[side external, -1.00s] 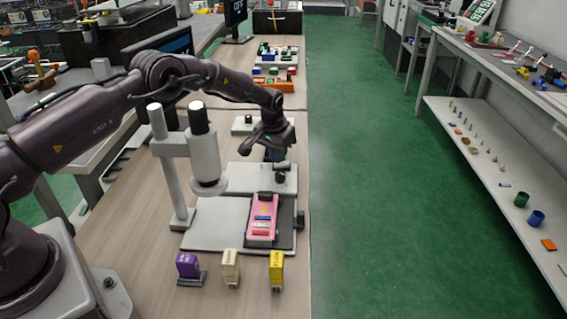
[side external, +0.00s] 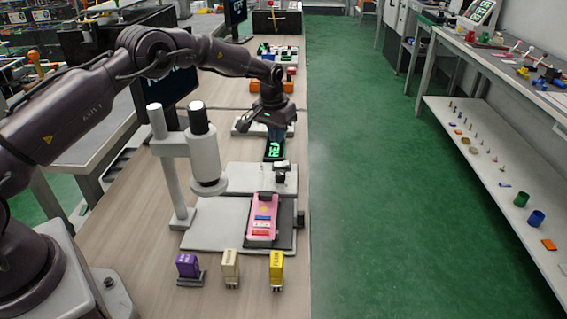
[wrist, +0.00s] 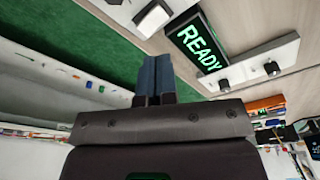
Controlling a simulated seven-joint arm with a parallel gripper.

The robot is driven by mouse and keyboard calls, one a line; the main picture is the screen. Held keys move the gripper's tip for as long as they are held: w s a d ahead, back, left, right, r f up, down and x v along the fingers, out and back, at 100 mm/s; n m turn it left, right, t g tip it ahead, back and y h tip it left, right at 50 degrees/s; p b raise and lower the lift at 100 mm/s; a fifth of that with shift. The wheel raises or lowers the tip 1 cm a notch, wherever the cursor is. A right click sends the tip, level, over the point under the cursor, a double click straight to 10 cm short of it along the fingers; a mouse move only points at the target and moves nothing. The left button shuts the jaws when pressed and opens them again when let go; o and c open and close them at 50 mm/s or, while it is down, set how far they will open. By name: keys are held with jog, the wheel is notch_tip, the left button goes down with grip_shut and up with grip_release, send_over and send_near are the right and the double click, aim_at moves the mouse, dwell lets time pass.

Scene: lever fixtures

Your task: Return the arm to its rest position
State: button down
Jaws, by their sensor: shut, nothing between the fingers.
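My gripper (side external: 277,132) hangs above the bench, over the far side of the fixture row, and holds nothing. In the wrist view its two blue fingertips (wrist: 153,76) are pressed together. A black display panel (side external: 274,149) with lit green letters lies just below and nearer than the gripper; the wrist view shows the panel (wrist: 197,41) reading READY. A white fixture with a dark knob (side external: 280,177) sits nearer the camera. A pink device (side external: 263,219) lies on a dark pad on a grey plate. The gripper appears apart from all of these.
A white press-like stand (side external: 205,160) rises left of the fixtures. Purple (side external: 187,265), cream (side external: 230,266) and yellow (side external: 277,266) blocks stand at the near end. An orange tray (side external: 272,86) sits at the far end. The green aisle on the right is clear.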

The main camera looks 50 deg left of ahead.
jog(key=shift+r, duration=0.1)
jog(key=s+d+r+t, duration=0.1)
jog(key=s+d+r, duration=0.1)
jog(key=s+r, duration=0.45)
jog(key=s+d+r+m, duration=0.1)
jog(key=s+d+r, duration=0.15)
jog(key=r, duration=0.65)
jog(key=s+d+r+t, duration=0.1)
jog(key=s+d+r, duration=0.1)
jog(key=s+r, duration=0.45)
jog(key=s+d+r+m+t, duration=0.1)
jog(key=s+d, duration=0.1)
jog(key=s, duration=0.9)
jog(key=s+d+r+m, duration=0.1)
jog(key=s+d, duration=0.1)
jog(key=s, duration=0.9)
jog(key=shift+s+t, duration=0.35)
jog(key=shift+t, duration=0.05)
